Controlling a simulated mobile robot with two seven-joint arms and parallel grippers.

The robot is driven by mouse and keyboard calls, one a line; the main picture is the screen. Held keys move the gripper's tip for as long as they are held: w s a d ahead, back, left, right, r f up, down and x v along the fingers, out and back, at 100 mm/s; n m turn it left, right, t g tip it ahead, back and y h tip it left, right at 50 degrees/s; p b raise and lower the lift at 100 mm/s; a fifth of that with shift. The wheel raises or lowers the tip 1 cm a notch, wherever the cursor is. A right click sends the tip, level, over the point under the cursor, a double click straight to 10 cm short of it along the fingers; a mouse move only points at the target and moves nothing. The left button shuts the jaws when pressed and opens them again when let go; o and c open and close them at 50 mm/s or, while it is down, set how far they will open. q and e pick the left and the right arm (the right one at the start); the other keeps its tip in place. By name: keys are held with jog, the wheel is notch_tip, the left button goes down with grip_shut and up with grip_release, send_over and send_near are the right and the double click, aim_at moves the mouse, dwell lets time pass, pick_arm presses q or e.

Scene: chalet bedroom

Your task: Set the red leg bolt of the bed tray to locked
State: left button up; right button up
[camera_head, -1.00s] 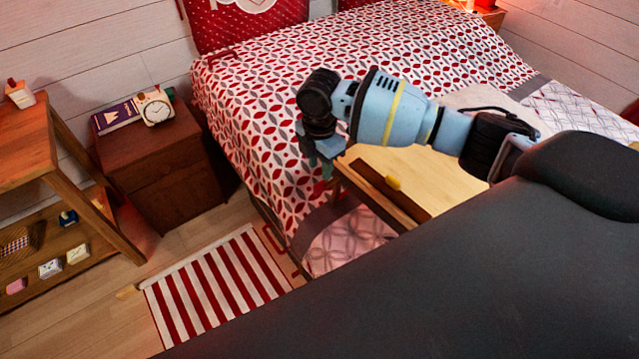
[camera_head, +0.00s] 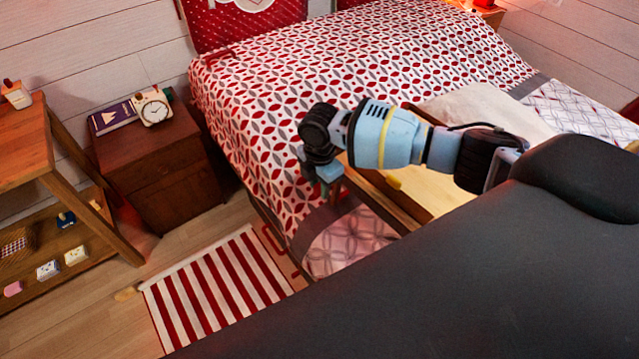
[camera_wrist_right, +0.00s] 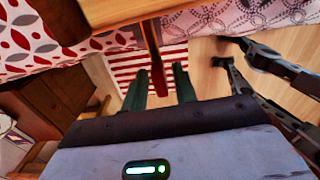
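The wooden bed tray (camera_head: 443,192) stands on the bed, with a yellow piece (camera_head: 393,181) on its near edge. My right gripper (camera_head: 326,188) is at the tray's left end in the head view, pointing down. In the right wrist view, its two dark green fingers (camera_wrist_right: 160,88) are apart. A wooden tray leg (camera_wrist_right: 149,38) comes down from the top, and the red bolt (camera_wrist_right: 158,79) shows in the gap between the fingers. I cannot tell whether either finger touches it. My left gripper is not in view.
The patterned bed (camera_head: 270,120) lies around and behind the tray, with a pale pillow (camera_head: 490,110) behind it. A nightstand (camera_head: 160,160) with a clock and book stands left. A striped rug (camera_head: 215,285) lies on the floor below the bed's edge.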

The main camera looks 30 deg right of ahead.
grip_shut()
jog(key=d, duration=0.2)
jog(key=w+d, duration=0.1)
jog(key=d, duration=0.1)
jog(key=shift+o, duration=1)
grip_release()
notch_tip(320, 180, up, 6)
jog(key=shift+r, duration=0.95)
